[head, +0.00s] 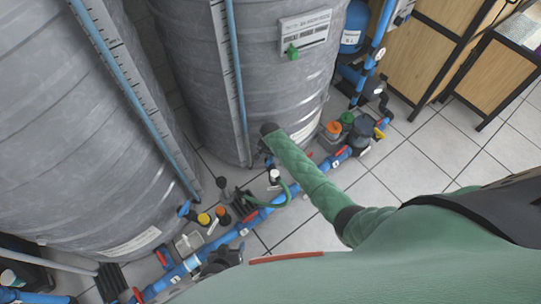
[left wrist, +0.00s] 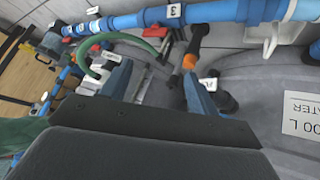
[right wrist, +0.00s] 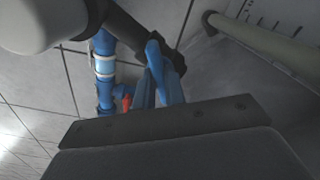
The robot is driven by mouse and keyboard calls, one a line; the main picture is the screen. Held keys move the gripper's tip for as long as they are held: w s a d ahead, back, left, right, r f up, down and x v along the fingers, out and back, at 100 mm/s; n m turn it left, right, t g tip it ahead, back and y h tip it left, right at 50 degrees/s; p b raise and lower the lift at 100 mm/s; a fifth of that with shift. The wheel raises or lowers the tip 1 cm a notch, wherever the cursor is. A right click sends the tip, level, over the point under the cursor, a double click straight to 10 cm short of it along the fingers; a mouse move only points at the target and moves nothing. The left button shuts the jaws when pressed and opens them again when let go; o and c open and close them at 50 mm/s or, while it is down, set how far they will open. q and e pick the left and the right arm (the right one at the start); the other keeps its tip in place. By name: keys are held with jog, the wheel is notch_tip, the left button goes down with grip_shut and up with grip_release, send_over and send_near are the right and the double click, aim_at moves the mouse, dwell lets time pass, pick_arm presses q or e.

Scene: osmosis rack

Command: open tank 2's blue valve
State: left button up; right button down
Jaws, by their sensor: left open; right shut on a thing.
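In the right wrist view, a blue valve handle (right wrist: 154,55) stands against a dark pipe fitting beside a tank wall. My right gripper (right wrist: 158,76) is shut on this handle, with its blue-grey fingers at both sides. In the head view my green right arm (head: 305,175) reaches down to the foot of the middle grey tank (head: 180,60) and hides the held handle. My left gripper (left wrist: 160,88) is open and empty in its wrist view, near a dark fitting with an orange part (left wrist: 189,62). I cannot make it out in the head view. Tank numbers are not readable.
Blue floor piping (head: 270,210) with red handles runs along the tank feet. Another blue handle (head: 184,208) is by the left tank (head: 70,150). A green hose (left wrist: 130,40) and bottles crowd the space. Tiled floor (head: 450,150) is clear at the right.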

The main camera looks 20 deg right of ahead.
jog(key=n+p, duration=0.2)
jog(key=shift+r+n+p, duration=0.2)
jog(key=shift+n+p, duration=0.15)
jog(key=shift+n, duration=0.05)
jog(key=n+p, duration=0.1)
jog(key=n, duration=0.1)
jog(key=n+p, duration=0.1)
jog(key=shift+f+n, duration=0.2)
jog(key=shift+n, duration=0.2)
pick_arm(q)
notch_tip(320, 180, up, 24)
jog(key=g, duration=0.2)
jog(key=shift+w+a+r+m, duration=0.25)
jog(key=shift+w+a+m, duration=0.05)
jog(key=shift+w+a, duration=0.05)
pick_arm(e)
jog(key=shift+n, duration=0.3)
pick_arm(q)
jog(key=shift+g, duration=0.3)
pick_arm(e)
jog(key=c, duration=1.5)
grip_release()
pick_arm(q)
jog(key=shift+s+f, duration=0.1)
pick_arm(e)
jog(key=shift+o, duration=0.2)
